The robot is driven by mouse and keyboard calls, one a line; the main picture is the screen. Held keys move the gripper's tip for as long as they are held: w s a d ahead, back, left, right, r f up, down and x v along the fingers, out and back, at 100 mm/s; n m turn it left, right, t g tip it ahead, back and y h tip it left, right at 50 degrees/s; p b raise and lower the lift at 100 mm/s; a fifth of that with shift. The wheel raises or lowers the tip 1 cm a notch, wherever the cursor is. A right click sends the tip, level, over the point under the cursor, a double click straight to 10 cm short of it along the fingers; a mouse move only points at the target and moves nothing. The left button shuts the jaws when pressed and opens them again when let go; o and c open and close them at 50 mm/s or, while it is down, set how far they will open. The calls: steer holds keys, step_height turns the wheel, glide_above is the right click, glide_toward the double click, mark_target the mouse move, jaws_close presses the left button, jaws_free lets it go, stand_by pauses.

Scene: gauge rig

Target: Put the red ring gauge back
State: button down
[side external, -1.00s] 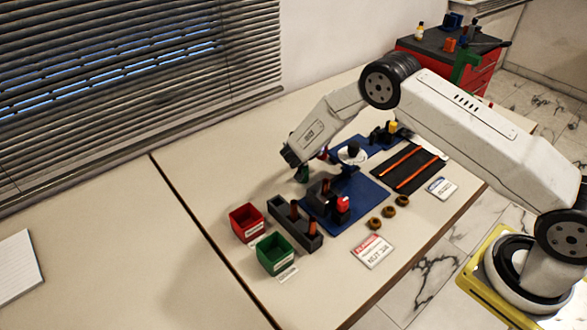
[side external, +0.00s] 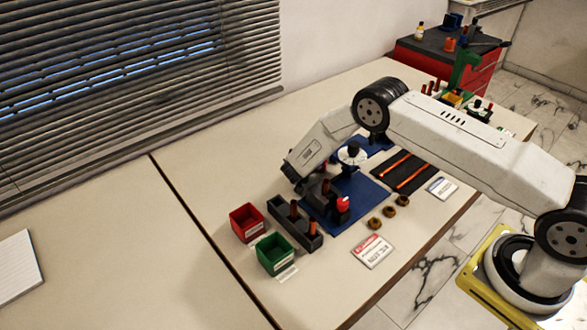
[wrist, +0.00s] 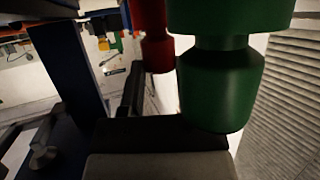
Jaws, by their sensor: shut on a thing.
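My gripper (side external: 298,184) is low over the table at the left end of the blue mat (side external: 365,193), behind the dark rig block. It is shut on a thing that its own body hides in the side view. In the wrist view a red, round-bodied piece (wrist: 153,38) stands just beyond a dark bar. A larger green piece (wrist: 215,85) with a narrowed neck is closer to the camera, to its right. I cannot tell which of them, if either, is in the jaws. A red-topped part (side external: 343,203) sits on the rig, and I cannot tell what it is.
A red bin (side external: 247,222) and a green bin (side external: 275,254) stand left of a dark holder (side external: 310,238) with orange-brown pegs. Several brass rings (side external: 389,211) and a sign card (side external: 372,251) lie in front. A black mat (side external: 405,170) lies right. The left table is mostly clear.

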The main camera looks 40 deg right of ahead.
steer(key=shift+f, duration=0.1)
steer(key=shift+c, duration=1.6)
jaws_free()
steer(key=v, duration=0.5)
steer(key=shift+a, duration=0.15)
step_height(320, 180, up, 7)
